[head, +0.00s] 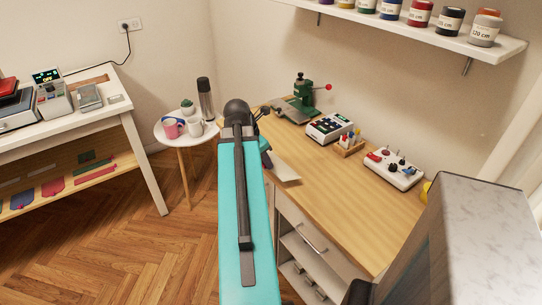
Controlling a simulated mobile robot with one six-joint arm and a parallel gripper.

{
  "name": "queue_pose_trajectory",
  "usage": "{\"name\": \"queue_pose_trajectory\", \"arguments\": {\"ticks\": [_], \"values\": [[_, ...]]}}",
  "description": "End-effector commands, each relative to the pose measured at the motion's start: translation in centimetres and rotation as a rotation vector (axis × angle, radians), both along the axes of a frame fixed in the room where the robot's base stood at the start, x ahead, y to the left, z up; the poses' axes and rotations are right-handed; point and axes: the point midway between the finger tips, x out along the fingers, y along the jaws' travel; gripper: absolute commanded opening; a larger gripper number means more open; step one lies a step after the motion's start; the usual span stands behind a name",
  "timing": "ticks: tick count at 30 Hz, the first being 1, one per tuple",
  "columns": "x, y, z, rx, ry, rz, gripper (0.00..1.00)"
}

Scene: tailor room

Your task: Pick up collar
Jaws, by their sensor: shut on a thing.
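My teal arm reaches away from me over the near left edge of the wooden desk (345,185). My gripper (262,112) shows only in part as small dark pieces beyond the arm's end. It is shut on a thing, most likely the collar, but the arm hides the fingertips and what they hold. I cannot make out a collar clearly anywhere. A pale flat piece (285,168) shows beside the arm at the desk's edge. I cannot tell whether it is cloth or part of the desk.
A green press (302,95), a white control box (330,127), a wooden holder (349,145) and a white panel with knobs (393,168) stand along the desk's back. A round side table (172,139) with mugs and a flask stands left. The desk's front middle is clear.

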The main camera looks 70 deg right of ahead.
Motion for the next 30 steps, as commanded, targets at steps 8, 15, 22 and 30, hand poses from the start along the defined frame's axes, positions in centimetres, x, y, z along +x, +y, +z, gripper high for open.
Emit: {"name": "queue_pose_trajectory", "arguments": {"ticks": [8, 15, 22, 30], "values": [[0.1, 2.4, -0.2, -0.002, -0.001, -0.001, 0.0], [0.2, 3.4, 0.0, -0.002, -0.001, 0.001, 0.0], [0.1, 4.2, 0.2, -0.001, 0.0, 0.0, 0.0], [0.1, 4.6, 0.4, 0.0, 0.0, 0.0, 0.0]]}}
